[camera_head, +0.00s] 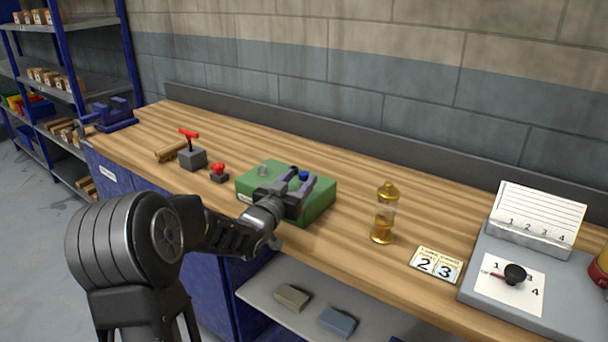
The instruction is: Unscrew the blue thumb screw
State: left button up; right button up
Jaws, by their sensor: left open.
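The blue thumb screw (304,176) shows as a small blue knob on top of the green box (318,208) on the workbench. My left gripper (299,178) is open over the top of the box, with its fingers pointing toward the back and close to the blue screw. I cannot tell whether the screw is between the fingers or touching them. A dark knob (293,171) shows beside it, and a pale round piece (263,171) stands on the left of the box top. My right gripper is not in view.
Left of the box are a red button (219,172) and a grey block with a red lever (192,157). A grey panel with a black knob (515,274) fills the right end.

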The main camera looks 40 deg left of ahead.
pick_arm(q)
jog(key=shift+w+a, duration=0.1)
jog(key=shift+w, duration=0.3)
grip_shut()
dwell(0.6)
